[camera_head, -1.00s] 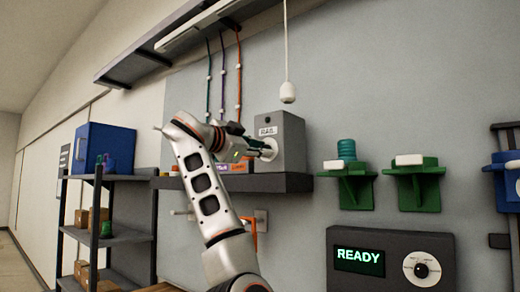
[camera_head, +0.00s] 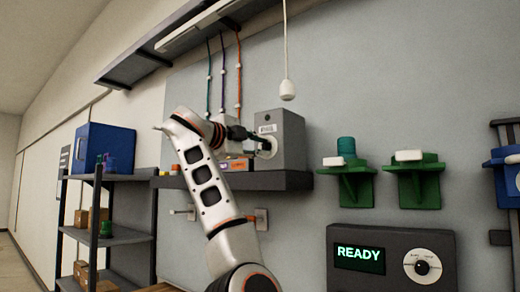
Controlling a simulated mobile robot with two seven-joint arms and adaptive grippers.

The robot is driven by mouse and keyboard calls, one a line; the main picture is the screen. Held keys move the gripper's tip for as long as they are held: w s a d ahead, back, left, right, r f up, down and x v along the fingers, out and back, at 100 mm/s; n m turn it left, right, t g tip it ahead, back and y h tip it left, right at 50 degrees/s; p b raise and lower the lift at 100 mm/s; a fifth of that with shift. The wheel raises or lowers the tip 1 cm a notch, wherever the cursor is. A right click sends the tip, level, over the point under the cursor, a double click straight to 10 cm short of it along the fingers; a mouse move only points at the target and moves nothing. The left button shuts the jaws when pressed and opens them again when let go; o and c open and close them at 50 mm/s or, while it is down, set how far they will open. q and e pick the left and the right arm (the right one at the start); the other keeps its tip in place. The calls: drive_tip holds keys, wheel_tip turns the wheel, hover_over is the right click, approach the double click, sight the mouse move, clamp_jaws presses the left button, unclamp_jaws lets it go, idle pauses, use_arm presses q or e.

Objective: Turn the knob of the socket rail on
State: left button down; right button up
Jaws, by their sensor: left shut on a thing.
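A grey box (camera_head: 284,135) with a small label stands on the dark wall shelf (camera_head: 268,181). A pale round knob (camera_head: 269,147) sits on the box's left-facing side. My left gripper (camera_head: 262,142) reaches it from the left and is shut on the knob, with its fingers partly hiding it. I cannot read the knob's setting. Behind my gripper, low orange-marked sockets (camera_head: 239,164) show on the shelf, partly hidden by my left arm. My right gripper is not in view.
Several coloured cables run down the wall above the shelf. A white pull cord (camera_head: 287,91) hangs in front of the wall. Green brackets (camera_head: 346,178) and a dark panel reading READY (camera_head: 360,260) are to the right. A rack with a blue box (camera_head: 104,148) stands left.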

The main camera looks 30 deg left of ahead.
use_arm(q)
drive_tip(key=m+b, duration=0.1)
drive_tip(key=m, duration=0.4)
drive_tip(key=shift+f+m, duration=0.15)
drive_tip(key=shift+m, duration=0.15)
drive_tip(key=m+b, duration=0.1)
drive_tip(key=m, duration=0.4)
drive_tip(key=shift+m, duration=0.4)
drive_tip(key=c, duration=1.8)
unclamp_jaws()
drive_tip(key=shift+s, duration=0.1)
drive_tip(key=shift+s+a, duration=0.1)
drive_tip(key=shift+s, duration=0.15)
drive_tip(key=s, duration=1.1)
drive_tip(key=shift+s+a, duration=0.15)
drive_tip(key=shift+a, duration=0.2)
